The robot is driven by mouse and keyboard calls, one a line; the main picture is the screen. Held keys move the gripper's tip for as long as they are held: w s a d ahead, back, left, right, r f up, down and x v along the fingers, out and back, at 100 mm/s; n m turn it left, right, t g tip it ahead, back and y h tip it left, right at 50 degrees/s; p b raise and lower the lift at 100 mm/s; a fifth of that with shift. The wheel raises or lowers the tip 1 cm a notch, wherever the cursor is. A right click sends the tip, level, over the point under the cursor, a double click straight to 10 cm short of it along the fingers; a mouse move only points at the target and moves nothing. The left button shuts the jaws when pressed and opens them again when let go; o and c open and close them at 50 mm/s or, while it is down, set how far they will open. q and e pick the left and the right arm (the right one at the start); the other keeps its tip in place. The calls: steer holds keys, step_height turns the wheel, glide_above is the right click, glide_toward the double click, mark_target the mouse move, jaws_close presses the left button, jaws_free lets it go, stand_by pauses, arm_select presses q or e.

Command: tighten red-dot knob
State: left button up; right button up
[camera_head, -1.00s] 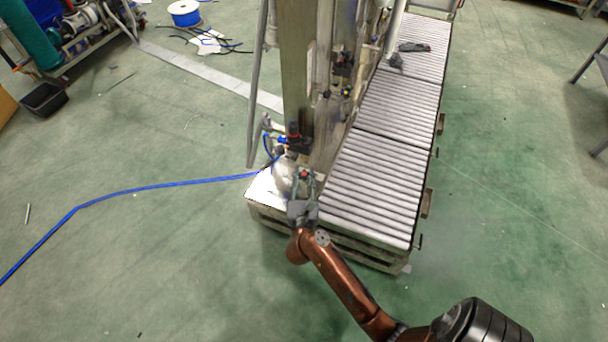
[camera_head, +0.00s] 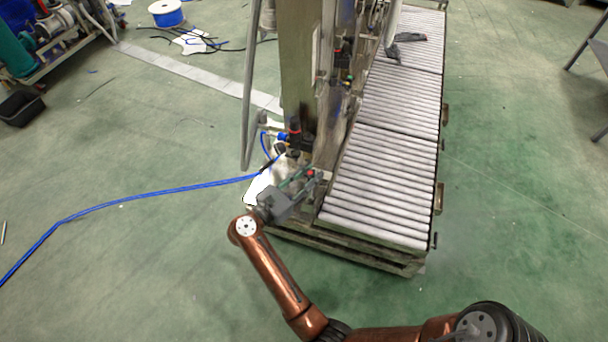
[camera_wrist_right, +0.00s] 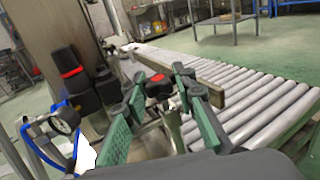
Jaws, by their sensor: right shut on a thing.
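The red-dot knob (camera_head: 311,173) sits at the near foot of the upright frame, beside the roller conveyor. In the right wrist view its dark body with the red dot on top (camera_wrist_right: 159,80) lies between my fingertips. My right gripper (camera_head: 303,178) comes at it from the left in the head view and is shut on it. In the wrist view the green-padded fingers of my right gripper (camera_wrist_right: 162,90) stand on both sides of the knob. The fingers hide part of its sides. My left gripper is not in view.
The roller conveyor (camera_head: 385,175) runs away on the right, with a dark tool (camera_head: 405,45) at its far part. A red-and-black fitting (camera_head: 294,132) stands on the upright post (camera_head: 298,70). A pressure gauge (camera_wrist_right: 65,120) is left of my fingers. A blue hose (camera_head: 150,190) crosses the open floor.

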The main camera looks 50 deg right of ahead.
mark_target(310, 172)
steer(key=m+g, duration=0.1)
steer(key=g, duration=0.1)
steer(key=m+g+y, duration=0.1)
steer(key=m+g, duration=0.1)
steer(key=g, duration=0.1)
steer(key=shift+w+m, duration=0.15)
steer(key=shift+m, duration=0.15)
steer(key=shift+m+g+y, duration=1.3)
steer(key=shift+m+g, duration=0.3)
steer(key=shift+g, duration=0.8)
steer(key=shift+m+g+y, duration=0.3)
steer(key=shift+g, duration=0.1)
steer(key=o, duration=1.2)
steer(key=shift+c, duration=0.2)
step_height(310, 172, up, 10)
steer(key=shift+f, duration=0.1)
